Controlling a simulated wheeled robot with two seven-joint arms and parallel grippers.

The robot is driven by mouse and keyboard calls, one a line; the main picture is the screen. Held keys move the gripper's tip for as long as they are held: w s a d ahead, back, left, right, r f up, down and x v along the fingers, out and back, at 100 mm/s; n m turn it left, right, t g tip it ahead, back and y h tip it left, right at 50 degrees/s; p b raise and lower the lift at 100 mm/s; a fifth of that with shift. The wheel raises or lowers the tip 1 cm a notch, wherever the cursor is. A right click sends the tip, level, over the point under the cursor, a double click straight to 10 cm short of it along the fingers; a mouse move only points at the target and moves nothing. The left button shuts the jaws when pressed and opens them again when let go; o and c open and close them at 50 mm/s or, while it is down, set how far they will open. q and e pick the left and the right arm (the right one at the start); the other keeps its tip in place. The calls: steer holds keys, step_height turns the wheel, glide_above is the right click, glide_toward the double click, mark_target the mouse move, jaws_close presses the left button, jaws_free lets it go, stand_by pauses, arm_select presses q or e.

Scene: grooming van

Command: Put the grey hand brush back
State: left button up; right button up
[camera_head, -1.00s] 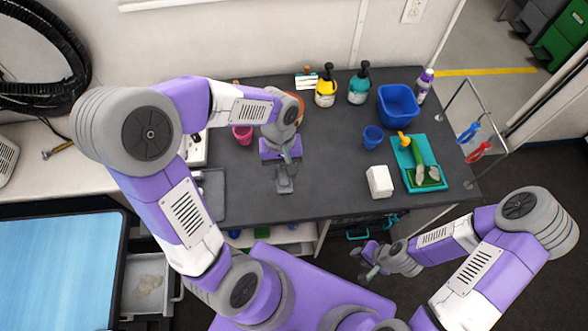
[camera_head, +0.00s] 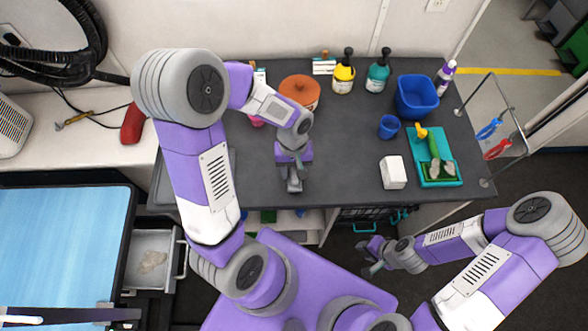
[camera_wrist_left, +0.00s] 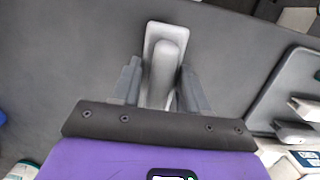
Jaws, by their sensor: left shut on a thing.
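The grey hand brush (camera_wrist_left: 165,58) shows in the left wrist view as a rounded grey handle on a paler flat oblong part. My left gripper (camera_head: 293,180) is shut on it, with a dark finger on each side of the handle. In the head view they are over the dark tabletop (camera_head: 345,150), near its front edge; I cannot tell whether the brush touches it. A grey tray (camera_wrist_left: 275,88) with pale tools lies right of the gripper in the wrist view. My right gripper (camera_head: 373,265) is low in front of the table; its jaws are too small to read.
A white block (camera_head: 393,172), teal tray (camera_head: 423,178), blue cup (camera_head: 388,126) and blue tub (camera_head: 416,96) stand to the right. Yellow (camera_head: 343,76) and teal (camera_head: 378,74) bottles and an orange bowl (camera_head: 299,90) stand behind. The tabletop's middle is clear.

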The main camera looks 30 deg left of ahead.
arm_select(q)
steer(key=shift+f, duration=0.2)
steer(key=o, duration=0.9)
steer(key=shift+o, duration=0.2)
steer(key=shift+r, duration=0.15)
steer(key=shift+w+r, duration=0.1)
steer(key=shift+r, duration=0.2)
step_height(320, 180, up, 12)
steer(key=w+a+p, duration=0.1)
steer(key=p, duration=0.1)
steer(key=shift+w+f+p, duration=0.2)
steer(key=shift+f+p, duration=0.05)
steer(key=shift+p, duration=0.15)
